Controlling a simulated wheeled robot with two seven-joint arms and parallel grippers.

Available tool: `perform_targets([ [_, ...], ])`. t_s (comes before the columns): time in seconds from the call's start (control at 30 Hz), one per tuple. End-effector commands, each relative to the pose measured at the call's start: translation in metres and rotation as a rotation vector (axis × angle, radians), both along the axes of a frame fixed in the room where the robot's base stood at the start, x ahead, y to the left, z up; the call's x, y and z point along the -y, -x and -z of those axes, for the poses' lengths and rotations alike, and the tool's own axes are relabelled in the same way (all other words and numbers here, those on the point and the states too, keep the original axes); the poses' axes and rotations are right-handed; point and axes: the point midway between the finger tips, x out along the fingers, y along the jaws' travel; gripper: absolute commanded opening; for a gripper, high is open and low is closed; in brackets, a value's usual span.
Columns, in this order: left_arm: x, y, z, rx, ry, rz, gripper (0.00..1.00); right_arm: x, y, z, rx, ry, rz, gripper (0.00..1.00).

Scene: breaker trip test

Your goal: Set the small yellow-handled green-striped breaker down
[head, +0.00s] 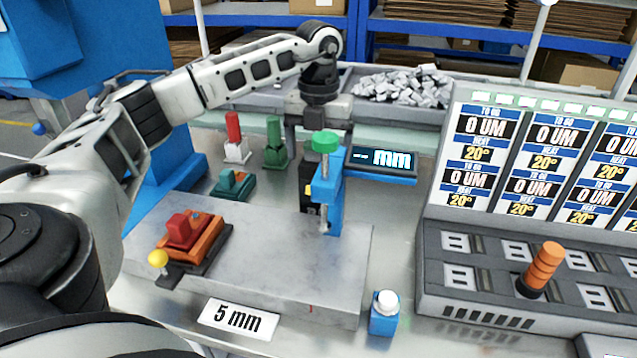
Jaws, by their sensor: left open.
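A small black breaker (311,198) with a yellow part on its side stands on the grey metal plate (270,250), just left of the blue gauge stand (329,200). The stand and its green knob hide part of it, and I cannot make out a green stripe. My left gripper (318,138) is above and behind the breaker, pointing down, open with nothing seen between its fingers. Its fingertips are partly hidden behind the green knob. My right gripper is out of view.
An orange device with a red block (187,232) and yellow-knobbed lever sits on the plate's left. Red (233,135) and green (274,140) handled pieces and a teal piece (233,184) stand behind. A blue button box (384,316) is in front; a display panel (535,165) fills the right.

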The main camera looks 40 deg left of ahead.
Motion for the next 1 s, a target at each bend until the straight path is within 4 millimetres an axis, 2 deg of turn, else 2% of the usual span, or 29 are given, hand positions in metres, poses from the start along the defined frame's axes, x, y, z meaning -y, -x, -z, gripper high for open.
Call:
perform_targets([
  [0.2, 0.0, 0.002, 0.029, -0.003, -0.001, -0.001, 0.85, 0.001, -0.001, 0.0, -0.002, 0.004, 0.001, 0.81],
  [0.47, 0.0, 0.002, 0.033, 0.0, 0.0, -0.001, 0.85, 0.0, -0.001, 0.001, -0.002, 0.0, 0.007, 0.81],
  [0.5, 0.0, 0.002, 0.033, 0.0, 0.0, -0.001, 0.83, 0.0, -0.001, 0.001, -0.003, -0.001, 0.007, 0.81],
  [0.53, 0.0, 0.002, 0.033, 0.0, 0.0, -0.001, 0.74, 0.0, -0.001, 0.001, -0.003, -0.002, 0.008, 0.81],
  [0.73, 0.0, 0.002, 0.033, 0.0, 0.0, 0.0, 0.19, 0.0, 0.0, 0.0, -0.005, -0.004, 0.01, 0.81],
  [1.0, 0.001, 0.001, 0.03, 0.004, 0.0, -0.001, 0.19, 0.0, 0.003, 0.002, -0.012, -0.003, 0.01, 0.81],
])
